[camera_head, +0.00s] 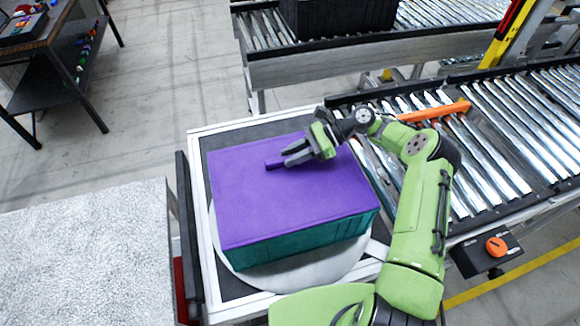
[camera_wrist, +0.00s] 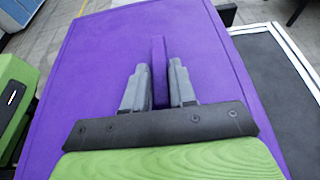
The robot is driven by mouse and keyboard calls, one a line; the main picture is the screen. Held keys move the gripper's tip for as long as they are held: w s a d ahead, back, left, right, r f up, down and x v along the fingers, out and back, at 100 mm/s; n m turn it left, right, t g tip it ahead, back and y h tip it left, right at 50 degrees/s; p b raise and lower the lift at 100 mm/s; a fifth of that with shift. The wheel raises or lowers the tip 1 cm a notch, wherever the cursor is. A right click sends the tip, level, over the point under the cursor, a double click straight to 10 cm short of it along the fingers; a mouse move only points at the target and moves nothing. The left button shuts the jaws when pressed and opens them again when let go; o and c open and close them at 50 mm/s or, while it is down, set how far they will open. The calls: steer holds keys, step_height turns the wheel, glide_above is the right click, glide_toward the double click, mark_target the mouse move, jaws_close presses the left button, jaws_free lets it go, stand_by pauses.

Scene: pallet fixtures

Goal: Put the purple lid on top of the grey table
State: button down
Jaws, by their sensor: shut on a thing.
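The purple lid (camera_head: 260,205) lies flat over the top of a teal crate (camera_head: 300,243), which stands on a round plate on a white-framed stand. A raised purple handle (camera_head: 274,165) sticks up from the lid. My gripper (camera_head: 285,157) reaches over the lid from the right and is shut on this handle. In the wrist view the handle (camera_wrist: 158,68) stands between the two grey fingers, with the lid (camera_wrist: 90,70) spread beneath. The grey table (camera_head: 85,255) is at the lower left, with a bare speckled top. It is apart from the lid.
The white-framed stand (camera_head: 197,150) has a dark post at its left edge beside the grey table. Roller conveyors (camera_head: 530,120) run along the right and back. A black crate (camera_head: 335,18) sits on the back one. A dark workbench (camera_head: 45,40) stands at upper left.

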step_height(320, 180, up, 10)
steer(key=shift+f, duration=0.1)
stand_by(0.4)
